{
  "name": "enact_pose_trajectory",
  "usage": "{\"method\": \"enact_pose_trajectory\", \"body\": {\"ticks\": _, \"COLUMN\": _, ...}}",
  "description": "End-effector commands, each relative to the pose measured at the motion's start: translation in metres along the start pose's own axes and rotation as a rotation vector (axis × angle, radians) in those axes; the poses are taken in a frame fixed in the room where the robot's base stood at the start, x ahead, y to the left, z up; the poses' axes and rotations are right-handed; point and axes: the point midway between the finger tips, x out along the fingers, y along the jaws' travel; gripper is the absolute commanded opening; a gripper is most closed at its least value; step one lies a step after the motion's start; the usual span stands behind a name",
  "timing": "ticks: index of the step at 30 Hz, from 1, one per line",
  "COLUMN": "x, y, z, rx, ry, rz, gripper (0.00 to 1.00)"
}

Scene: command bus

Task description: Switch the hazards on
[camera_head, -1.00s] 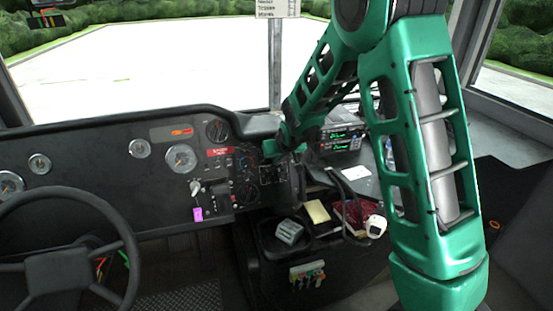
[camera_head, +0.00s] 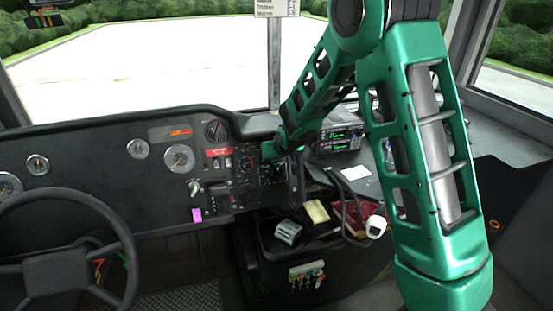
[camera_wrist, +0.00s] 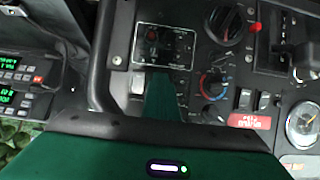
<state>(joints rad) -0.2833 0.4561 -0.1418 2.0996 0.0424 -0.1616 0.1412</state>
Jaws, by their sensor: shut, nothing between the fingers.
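The dark dashboard panel carries the controls; I cannot read which one is marked for hazards. My gripper (camera_wrist: 162,78) is a narrow green shut tip with nothing in it. In the wrist view it points at the panel, just below a framed black switch plate (camera_wrist: 165,44) and left of a round knob with a red-blue arc (camera_wrist: 213,84). I cannot tell whether it touches. Two rocker switches sit to the right, the nearer one (camera_wrist: 243,98) above a red label (camera_wrist: 250,121). In the head view the red label (camera_head: 217,152) shows left of the green wrist (camera_head: 285,145).
The steering wheel (camera_head: 60,262) is at the lower left. Radio units (camera_head: 340,140) stand right of the wrist. A tray with a grey box (camera_head: 288,232) and a corded handset (camera_head: 375,226) lies below. A pink tag (camera_head: 197,215) hangs at the ignition.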

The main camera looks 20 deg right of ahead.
Motion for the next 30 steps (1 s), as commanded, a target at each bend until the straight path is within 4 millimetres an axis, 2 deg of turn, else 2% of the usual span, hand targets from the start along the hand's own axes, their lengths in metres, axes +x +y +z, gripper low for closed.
{"method": "enact_pose_trajectory", "body": {"ticks": 13, "x": -0.010, "y": 0.001, "z": -0.015, "rx": 0.001, "ry": 0.012, "rz": 0.001, "gripper": 0.00}}
{"method": "enact_pose_trajectory", "body": {"ticks": 25, "x": -0.012, "y": 0.003, "z": -0.013, "rx": 0.002, "ry": 0.006, "rz": 0.002, "gripper": 0.00}}
{"method": "enact_pose_trajectory", "body": {"ticks": 30, "x": -0.022, "y": 0.003, "z": -0.011, "rx": 0.002, "ry": 0.006, "rz": 0.002, "gripper": 0.00}}
